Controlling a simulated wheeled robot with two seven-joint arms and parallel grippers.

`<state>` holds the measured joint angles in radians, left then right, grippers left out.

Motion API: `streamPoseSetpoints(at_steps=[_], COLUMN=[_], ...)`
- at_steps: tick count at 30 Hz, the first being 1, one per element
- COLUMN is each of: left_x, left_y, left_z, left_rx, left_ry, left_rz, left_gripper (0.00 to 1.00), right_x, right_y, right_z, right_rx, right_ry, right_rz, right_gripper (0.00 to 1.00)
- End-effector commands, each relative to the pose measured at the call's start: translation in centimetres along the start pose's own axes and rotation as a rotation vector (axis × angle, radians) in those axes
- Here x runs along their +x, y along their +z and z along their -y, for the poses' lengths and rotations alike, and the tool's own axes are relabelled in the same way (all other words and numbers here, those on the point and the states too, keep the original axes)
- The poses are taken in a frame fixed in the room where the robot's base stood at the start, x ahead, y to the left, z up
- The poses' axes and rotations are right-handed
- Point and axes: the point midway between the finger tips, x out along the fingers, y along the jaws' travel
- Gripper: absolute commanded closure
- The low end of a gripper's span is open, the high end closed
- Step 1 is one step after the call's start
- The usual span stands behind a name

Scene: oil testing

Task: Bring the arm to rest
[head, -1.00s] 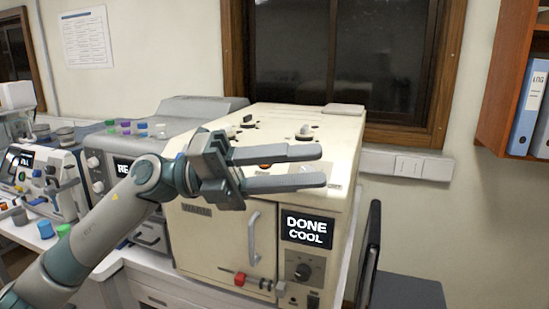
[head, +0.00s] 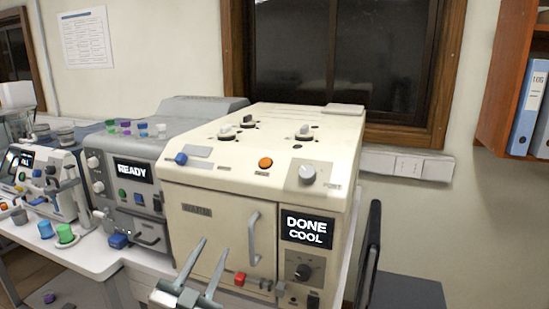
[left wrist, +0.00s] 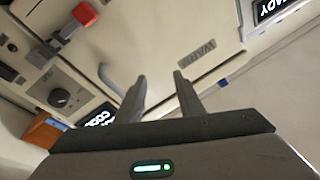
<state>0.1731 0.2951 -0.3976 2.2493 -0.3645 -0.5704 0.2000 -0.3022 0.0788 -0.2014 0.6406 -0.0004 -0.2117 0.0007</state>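My left gripper (head: 206,272) is low in front of the cream oven-like machine (head: 180,235), at the bottom edge of the head view. Its two fingers are apart with nothing between them. In the left wrist view, the open gripper (left wrist: 158,85) also shows empty, with the machine's front door and handle (left wrist: 112,80) beyond the fingertips. The machine's screen (head: 307,229) reads DONE COOL. Its door is shut. My right gripper is not in view.
A grey machine (head: 134,171) with a READY screen stands to the left. Green and blue caps (head: 65,234) lie on the white table (head: 95,256). A dark chair (head: 400,291) stands at the right. A wooden shelf with blue binders (head: 528,112) hangs at upper right.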

Motion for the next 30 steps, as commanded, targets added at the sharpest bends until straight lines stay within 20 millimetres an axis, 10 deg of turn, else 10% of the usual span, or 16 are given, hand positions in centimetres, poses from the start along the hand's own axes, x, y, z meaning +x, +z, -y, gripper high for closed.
streamPoseSetpoints(at_steps=[6,15,21,30], left_x=[-8.3,-23.6,-32.9,-41.5], left_y=[11.4,21.6,24.1,24.6], left_z=[-2.1,-6.1,-8.4,-10.3], left_rx=[-0.115,-0.229,-0.28,-0.322], left_ry=[0.003,0.068,0.126,0.193], left_rz=[0.411,0.925,1.183,1.406], left_gripper=[0.66,0.66,0.66,0.66], right_x=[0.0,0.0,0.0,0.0], right_y=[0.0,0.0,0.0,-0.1], right_z=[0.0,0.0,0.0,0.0], right_rx=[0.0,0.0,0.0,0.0], right_ry=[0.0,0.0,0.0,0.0], right_rz=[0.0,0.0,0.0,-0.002], right_gripper=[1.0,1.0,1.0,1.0])
